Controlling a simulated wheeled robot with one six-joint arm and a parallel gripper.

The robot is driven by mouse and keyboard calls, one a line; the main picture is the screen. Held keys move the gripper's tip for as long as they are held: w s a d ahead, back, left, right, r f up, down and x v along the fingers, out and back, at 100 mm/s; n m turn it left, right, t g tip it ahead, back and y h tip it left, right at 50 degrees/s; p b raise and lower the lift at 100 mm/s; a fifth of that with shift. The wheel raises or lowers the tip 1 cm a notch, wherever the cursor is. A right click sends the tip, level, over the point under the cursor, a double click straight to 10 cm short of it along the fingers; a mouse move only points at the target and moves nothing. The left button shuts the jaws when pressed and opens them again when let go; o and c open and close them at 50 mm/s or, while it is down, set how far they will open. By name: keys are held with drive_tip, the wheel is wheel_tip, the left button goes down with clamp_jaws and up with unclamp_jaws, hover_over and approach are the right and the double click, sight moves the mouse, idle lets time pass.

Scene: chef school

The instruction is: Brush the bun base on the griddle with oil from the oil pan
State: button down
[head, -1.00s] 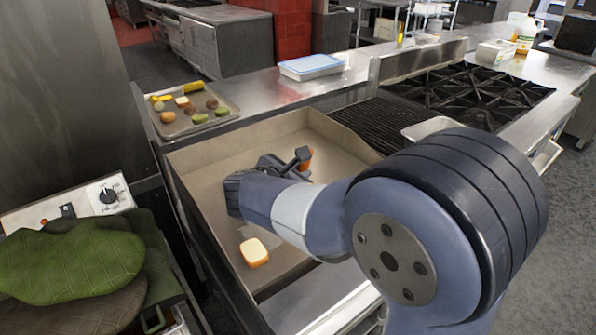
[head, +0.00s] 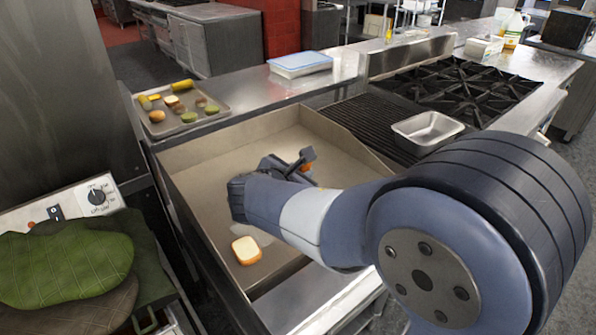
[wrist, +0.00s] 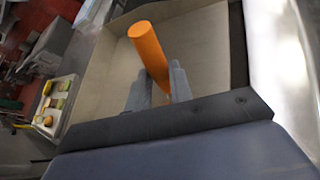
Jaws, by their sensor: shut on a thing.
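The bun base (head: 246,250), pale on top with a brown edge, lies on the griddle (head: 215,160) near its front left. My gripper (head: 295,170) is over the griddle, beyond the bun base and to its right. It is shut on an orange cylindrical handle, likely the brush (wrist: 148,48), which stands out between the fingers (wrist: 155,88) in the wrist view.
A tray of vegetables and buns (head: 180,108) stands behind the griddle at left. A blue-lidded container (head: 300,64) is on the back counter. A black burner stove (head: 460,88) is at right. Green oven mitts (head: 65,262) lie at front left. A pale wet-looking patch (head: 262,236) is beside the bun base.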

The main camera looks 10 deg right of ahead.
drive_tip(key=shift+f+b, duration=0.55)
drive_tip(key=shift+f, duration=0.15)
drive_tip(key=shift+a, duration=0.1)
idle(0.5)
drive_tip(key=shift+w+a+p, duration=0.3)
drive_tip(key=shift+w+a, duration=0.6)
drive_tip(key=shift+a, duration=0.15)
drive_tip(key=shift+f+b, duration=0.4)
drive_tip(key=shift+f, duration=0.05)
drive_tip(key=shift+s+d, duration=0.1)
drive_tip(key=shift+d, duration=0.05)
drive_tip(key=shift+s+d, duration=0.8)
drive_tip(key=shift+d, duration=0.15)
